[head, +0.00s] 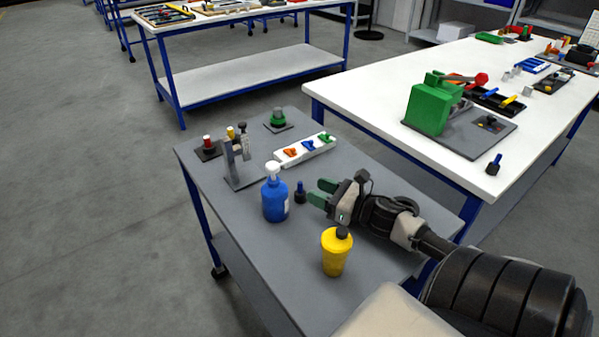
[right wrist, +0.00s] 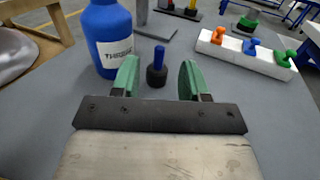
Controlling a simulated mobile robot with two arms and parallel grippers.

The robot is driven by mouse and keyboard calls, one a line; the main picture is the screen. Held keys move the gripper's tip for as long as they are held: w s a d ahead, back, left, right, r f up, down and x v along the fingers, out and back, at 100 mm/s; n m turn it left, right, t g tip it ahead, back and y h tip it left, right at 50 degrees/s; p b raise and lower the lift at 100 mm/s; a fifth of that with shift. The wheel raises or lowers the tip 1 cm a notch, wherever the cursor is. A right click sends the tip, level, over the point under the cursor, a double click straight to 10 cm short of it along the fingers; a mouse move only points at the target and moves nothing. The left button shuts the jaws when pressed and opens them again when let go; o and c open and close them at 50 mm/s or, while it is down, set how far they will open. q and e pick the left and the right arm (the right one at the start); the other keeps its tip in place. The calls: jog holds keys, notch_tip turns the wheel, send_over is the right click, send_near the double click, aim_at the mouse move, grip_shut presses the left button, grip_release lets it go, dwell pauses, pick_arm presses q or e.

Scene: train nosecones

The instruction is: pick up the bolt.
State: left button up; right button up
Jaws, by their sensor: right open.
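The bolt (head: 300,192) is a small piece with a blue shaft and a dark, wider base. It stands upright on the grey table (head: 240,260), just right of a blue bottle. In the right wrist view the bolt (right wrist: 157,68) shows between the two green fingers, a little beyond them. My right gripper (head: 318,193) is open and empty, low over the table, with its fingers pointing left toward the bolt. The right wrist view also shows the gripper (right wrist: 158,82) with a clear gap between its fingers. My left gripper is not in view.
The blue bottle (head: 275,198) stands close to the bolt. A yellow bottle (head: 336,252) stands nearer me. A grey stand (head: 240,170) and a white tray (head: 304,150) with coloured pieces lie farther back. Another dark-and-blue bolt (head: 494,165) stands on the white table (head: 400,135).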

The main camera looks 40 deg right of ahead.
aim_at(298, 191)
jog(key=shift+w+a+r, duration=0.1)
jog(key=shift+w+a, duration=0.1)
jog(key=shift+w, duration=0.5)
jog(key=shift+x, duration=0.85)
jog(key=x, duration=0.3)
jog(key=shift+w+p, duration=0.15)
jog(key=shift+p, duration=0.15)
jog(key=shift+w+a, duration=0.25)
jog(key=shift+w, duration=0.3)
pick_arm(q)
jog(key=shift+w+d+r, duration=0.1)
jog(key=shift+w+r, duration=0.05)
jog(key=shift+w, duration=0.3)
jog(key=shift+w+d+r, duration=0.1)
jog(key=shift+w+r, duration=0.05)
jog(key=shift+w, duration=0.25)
pick_arm(e)
jog(key=shift+c, duration=0.2)
grip_shut()
